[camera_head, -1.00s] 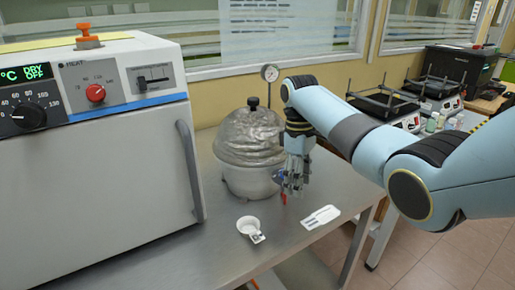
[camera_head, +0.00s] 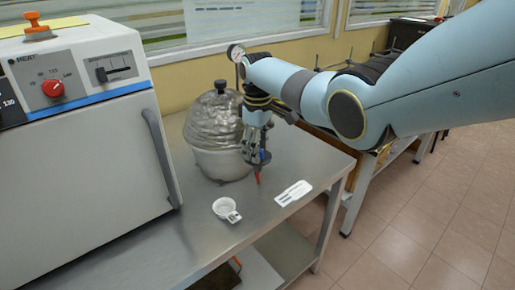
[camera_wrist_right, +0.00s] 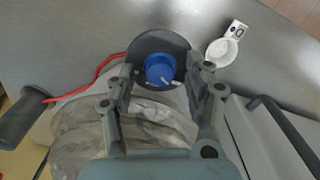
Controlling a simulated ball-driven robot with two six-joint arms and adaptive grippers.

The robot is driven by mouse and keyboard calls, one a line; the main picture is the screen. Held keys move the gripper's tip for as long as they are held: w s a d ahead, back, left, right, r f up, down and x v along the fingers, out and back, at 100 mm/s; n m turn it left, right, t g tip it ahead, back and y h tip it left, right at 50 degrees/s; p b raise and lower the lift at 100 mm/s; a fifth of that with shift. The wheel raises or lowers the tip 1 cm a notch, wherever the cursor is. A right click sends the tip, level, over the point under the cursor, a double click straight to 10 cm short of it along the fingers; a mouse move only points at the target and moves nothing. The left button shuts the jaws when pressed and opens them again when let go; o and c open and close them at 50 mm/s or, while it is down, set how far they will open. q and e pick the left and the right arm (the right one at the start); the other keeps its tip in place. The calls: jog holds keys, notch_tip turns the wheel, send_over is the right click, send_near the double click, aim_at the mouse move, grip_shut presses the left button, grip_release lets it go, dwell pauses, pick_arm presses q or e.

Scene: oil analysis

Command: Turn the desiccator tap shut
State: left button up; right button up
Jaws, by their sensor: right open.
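The desiccator (camera_head: 206,132) stands on the metal bench, with a silvery, crumpled-looking dome, a dark top knob and a pale lower bowl. In the right wrist view its dome (camera_wrist_right: 95,130) lies under my gripper. The tap's blue round knob (camera_wrist_right: 160,70), with a white mark on it, sits on a dark disc between my right gripper's fingers. My right gripper (camera_wrist_right: 163,78) is open around the knob, with visible space on both sides. In the head view the right gripper (camera_head: 257,150) points down at the desiccator's right side, partly hiding the tap. My left gripper is not in view.
A white oven (camera_head: 90,140) stands left of the desiccator. A red tube (camera_wrist_right: 100,70) runs beside the tap. The bench front is mostly clear.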

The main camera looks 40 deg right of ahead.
jog(key=shift+f, duration=0.1)
grip_shut()
dwell(0.3)
jog(key=shift+m+p, duration=0.3)
jog(key=shift+m, duration=0.1)
jog(key=shift+m+p, duration=0.45)
jog(key=shift+m, duration=0.55)
jog(key=m+p, duration=0.1)
jog(key=m, duration=0.1)
jog(key=shift+m, duration=0.4)
jog(key=m, duration=0.3)
jog(key=shift+p, duration=0.3)
jog(key=shift+m, duration=1.6)
